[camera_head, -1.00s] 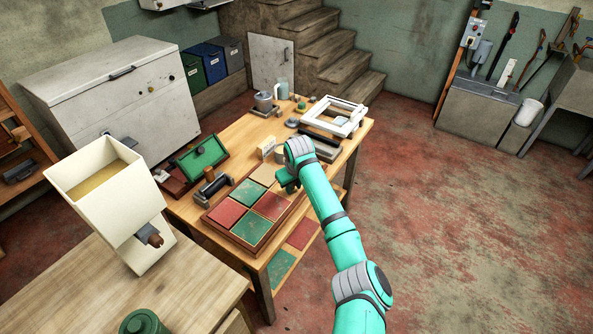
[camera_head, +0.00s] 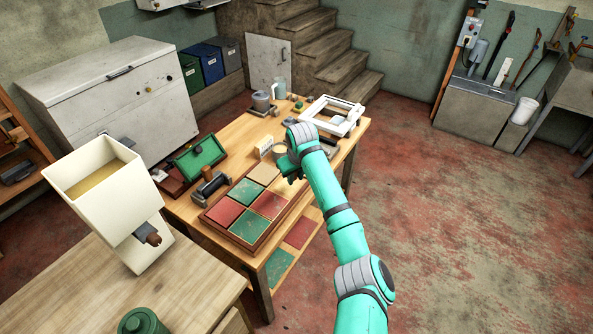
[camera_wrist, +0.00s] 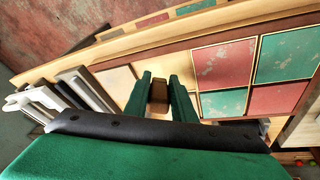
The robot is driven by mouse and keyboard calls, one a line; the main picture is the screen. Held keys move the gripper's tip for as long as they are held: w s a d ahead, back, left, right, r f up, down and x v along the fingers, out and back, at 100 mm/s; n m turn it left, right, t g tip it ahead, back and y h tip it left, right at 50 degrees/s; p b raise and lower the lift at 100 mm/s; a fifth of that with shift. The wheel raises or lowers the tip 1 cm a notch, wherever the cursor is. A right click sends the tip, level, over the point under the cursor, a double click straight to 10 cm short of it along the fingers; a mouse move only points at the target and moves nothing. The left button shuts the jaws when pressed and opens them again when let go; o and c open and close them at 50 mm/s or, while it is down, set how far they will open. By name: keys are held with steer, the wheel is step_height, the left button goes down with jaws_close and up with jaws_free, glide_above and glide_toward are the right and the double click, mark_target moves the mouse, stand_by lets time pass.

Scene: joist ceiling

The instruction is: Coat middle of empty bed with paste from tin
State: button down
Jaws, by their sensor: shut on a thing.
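My gripper (camera_head: 291,172) is over the far right part of the tile tray (camera_head: 231,245). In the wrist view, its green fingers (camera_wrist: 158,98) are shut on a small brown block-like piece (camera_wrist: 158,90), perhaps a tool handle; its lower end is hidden. The tray holds red and green squares. My arm hides the far right square. A small beige round container, perhaps the tin (camera_head: 280,151), stands just behind my gripper. I cannot see paste.
A small card (camera_head: 263,149) stands beyond the tray. A roller-like tool (camera_head: 209,188) and a green-topped case (camera_head: 201,155) are at left. A white frame (camera_head: 335,115) lies at the far end of the table. The floor at right is clear.

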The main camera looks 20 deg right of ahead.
steer(key=shift+w+a+r, duration=0.1)
steer(key=shift+r, duration=1.5)
